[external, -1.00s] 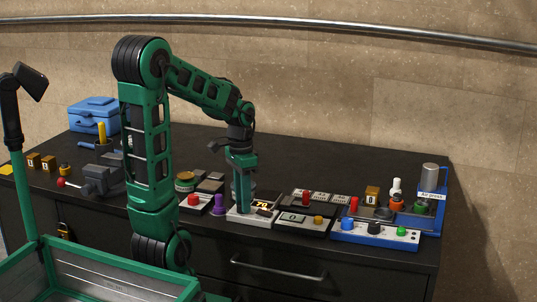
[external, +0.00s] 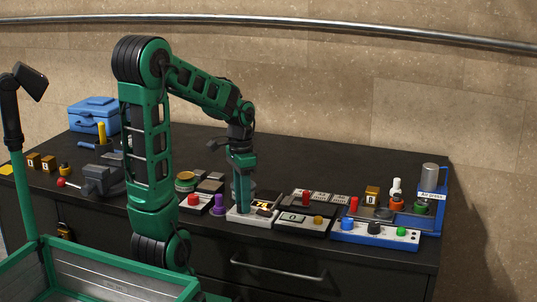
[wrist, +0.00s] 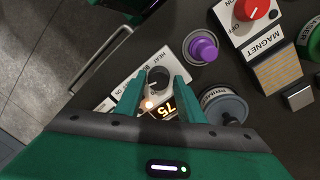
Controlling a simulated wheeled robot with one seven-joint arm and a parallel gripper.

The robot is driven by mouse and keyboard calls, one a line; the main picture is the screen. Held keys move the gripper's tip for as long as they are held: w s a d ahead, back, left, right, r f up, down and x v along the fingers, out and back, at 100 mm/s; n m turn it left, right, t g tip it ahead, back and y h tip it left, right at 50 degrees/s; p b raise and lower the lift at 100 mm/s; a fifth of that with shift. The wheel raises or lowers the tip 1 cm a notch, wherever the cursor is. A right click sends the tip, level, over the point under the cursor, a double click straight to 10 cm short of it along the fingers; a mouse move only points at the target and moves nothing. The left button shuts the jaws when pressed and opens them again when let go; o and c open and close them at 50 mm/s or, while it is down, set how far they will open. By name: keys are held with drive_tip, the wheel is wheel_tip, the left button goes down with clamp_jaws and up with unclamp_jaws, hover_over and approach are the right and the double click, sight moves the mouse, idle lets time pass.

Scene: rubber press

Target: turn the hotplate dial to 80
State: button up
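The hotplate is a white-fronted unit (external: 243,219) near the counter's front edge. In the wrist view its black dial (wrist: 158,78) sits between my fingertips, with the word HEAT beside it. The lit orange display (wrist: 162,108) reads 75, and a small light (wrist: 148,104) glows next to it. My gripper (wrist: 160,80) points down over the panel, with its green fingers closed in on either side of the dial. The contact itself is partly hidden. In the external view my gripper (external: 242,208) stands over the left part of the hotplate and hides the dial.
A purple knob (wrist: 202,48) and the magnet unit with a red knob (wrist: 250,9) lie close by. A vise (external: 103,178) and a blue box (external: 94,115) are left. The rear counter is clear.

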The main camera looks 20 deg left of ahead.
wheel_tip(320, 180, up, 11)
drive_tip(key=shift+w+a+f, duration=0.15)
drive_tip(key=shift+w+a, duration=0.05)
drive_tip(key=shift+w, duration=0.1)
idle(0.6)
drive_tip(key=s+d+f+n, duration=0.1)
drive_tip(key=s+f, duration=0.4)
drive_tip(key=s, duration=0.3)
drive_tip(key=s+d+f+n, duration=0.2)
drive_tip(key=s+f, duration=0.2)
drive_tip(key=s, duration=0.4)
drive_tip(key=shift+d+f+y, duration=0.15)
drive_tip(key=shift+f+y, duration=0.15)
drive_tip(key=shift+f, duration=0.05)
drive_tip(key=shift+w+f, duration=0.25)
drive_tip(key=shift+w, duration=0.3)
idle(0.6)
